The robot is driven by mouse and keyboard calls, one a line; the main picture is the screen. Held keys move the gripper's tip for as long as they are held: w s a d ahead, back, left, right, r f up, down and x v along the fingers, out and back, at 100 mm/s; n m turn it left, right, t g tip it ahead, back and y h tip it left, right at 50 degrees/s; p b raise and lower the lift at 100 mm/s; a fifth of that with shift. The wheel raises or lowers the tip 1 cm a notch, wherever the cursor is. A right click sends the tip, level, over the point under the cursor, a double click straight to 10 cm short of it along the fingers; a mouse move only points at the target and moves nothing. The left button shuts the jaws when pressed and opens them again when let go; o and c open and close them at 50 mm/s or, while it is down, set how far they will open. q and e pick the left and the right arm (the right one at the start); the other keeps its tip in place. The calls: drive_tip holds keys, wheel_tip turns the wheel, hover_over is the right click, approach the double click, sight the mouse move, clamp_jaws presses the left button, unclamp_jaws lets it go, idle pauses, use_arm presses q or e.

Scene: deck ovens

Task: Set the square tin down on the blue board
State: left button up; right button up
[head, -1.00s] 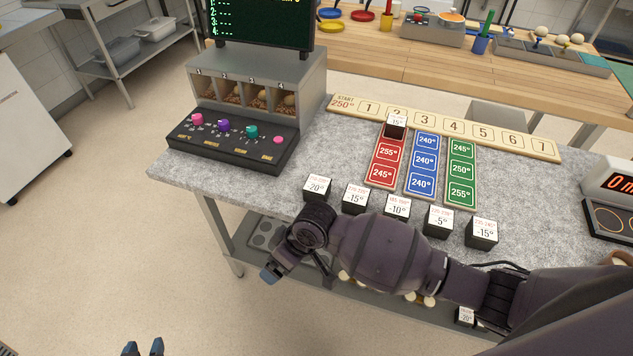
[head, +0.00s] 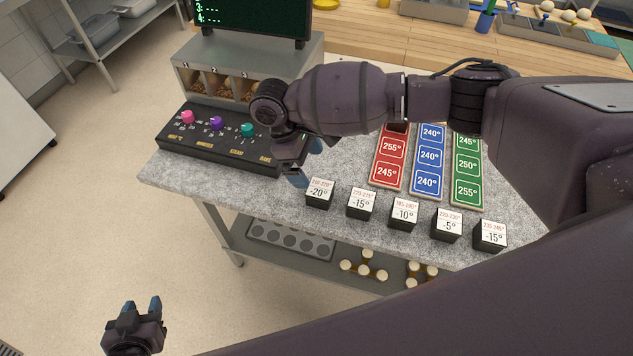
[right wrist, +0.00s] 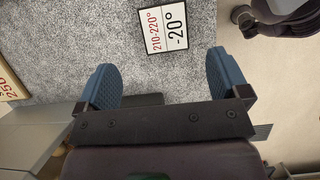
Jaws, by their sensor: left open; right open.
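The blue board (head: 428,158) lies on the grey counter between the red and green boards; its upper end is hidden by my right arm, and its visible part is bare. Several black square tins with white labelled tops stand in a row in front: -20° (head: 320,192), -15° (head: 361,202), -10° (head: 403,212), -5° (head: 447,224) and another -15° (head: 490,235). My right gripper (head: 307,162) is open and empty, just above and left of the -20° tin. In the right wrist view that tin's label (right wrist: 167,25) lies ahead of the open fingers. My left gripper (head: 141,305) is open and empty, off the counter.
The red board (head: 388,160) has a dark tin at its top, mostly hidden by my arm. The green board (head: 467,165) lies right of the blue one. A control panel with knobs (head: 215,138) stands at the left. A muffin tray (head: 290,238) sits on the shelf below.

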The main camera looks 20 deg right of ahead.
sight(320, 188)
drive_tip(key=x, duration=0.4)
drive_tip(key=shift+s+r, duration=0.1)
drive_tip(key=shift+s, duration=0.05)
drive_tip(key=shift+s+d+f, duration=0.1)
drive_tip(key=shift+f, duration=0.25)
drive_tip(key=shift+x, duration=2.85)
use_arm(q)
drive_tip(key=shift+s+a+f, duration=0.1)
drive_tip(key=shift+s+f, duration=0.1)
drive_tip(key=shift+s, duration=0.35)
drive_tip(key=shift+s+a+f, duration=0.1)
drive_tip(key=shift+s+f, duration=0.1)
drive_tip(key=shift+s, duration=0.3)
use_arm(e)
drive_tip(key=c, duration=1.2)
